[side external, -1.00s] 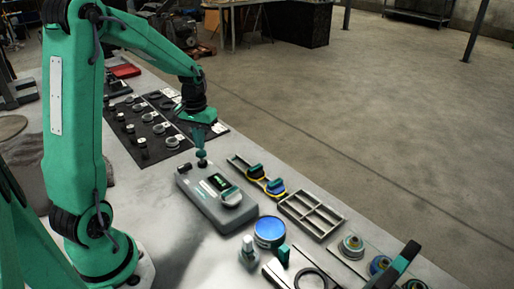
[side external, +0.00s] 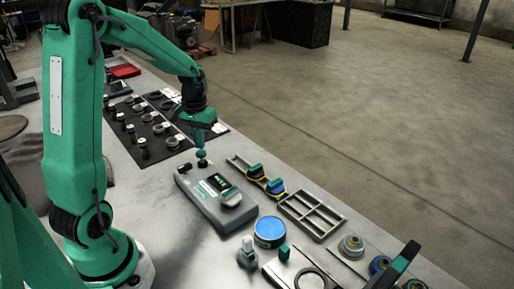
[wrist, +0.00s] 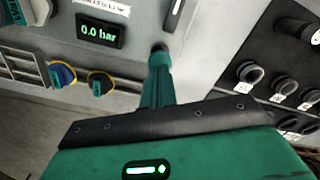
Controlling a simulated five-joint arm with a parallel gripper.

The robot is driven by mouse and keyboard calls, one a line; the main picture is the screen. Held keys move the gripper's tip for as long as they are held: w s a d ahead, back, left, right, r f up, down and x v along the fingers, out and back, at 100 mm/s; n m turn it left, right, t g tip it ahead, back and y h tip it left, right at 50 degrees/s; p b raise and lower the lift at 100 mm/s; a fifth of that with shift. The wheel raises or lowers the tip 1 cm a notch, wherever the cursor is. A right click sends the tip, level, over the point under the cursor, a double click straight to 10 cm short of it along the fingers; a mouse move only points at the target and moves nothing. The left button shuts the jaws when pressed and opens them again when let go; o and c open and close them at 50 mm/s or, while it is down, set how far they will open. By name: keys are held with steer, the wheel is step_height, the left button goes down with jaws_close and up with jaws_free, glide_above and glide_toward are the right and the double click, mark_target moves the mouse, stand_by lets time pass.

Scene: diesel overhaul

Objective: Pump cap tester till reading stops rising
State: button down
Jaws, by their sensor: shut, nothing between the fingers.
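The cap tester (side external: 212,203) is a grey box with a dark display near its middle. In the wrist view the display (wrist: 100,31) reads 0.0 bar in green. My gripper (side external: 202,153) is shut and empty, pointing down at the tester's far end. In the wrist view my closed fingers (wrist: 159,62) stand over a small dark round knob (wrist: 160,46) on the tester, and partly hide it. I cannot tell whether the fingertips touch it.
A blue round tin (side external: 269,231) stands in front. A black mat (side external: 150,128) with several caps lies behind. Bare bench lies left of the tester.

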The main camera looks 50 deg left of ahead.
mark_target(201, 152)
steer(key=shift+f, duration=0.8)
steer(key=shift+f, duration=1.05)
steer(key=shift+r, duration=1.85)
steer(key=shift+f, duration=0.3)
steer(key=shift+f, duration=0.35)
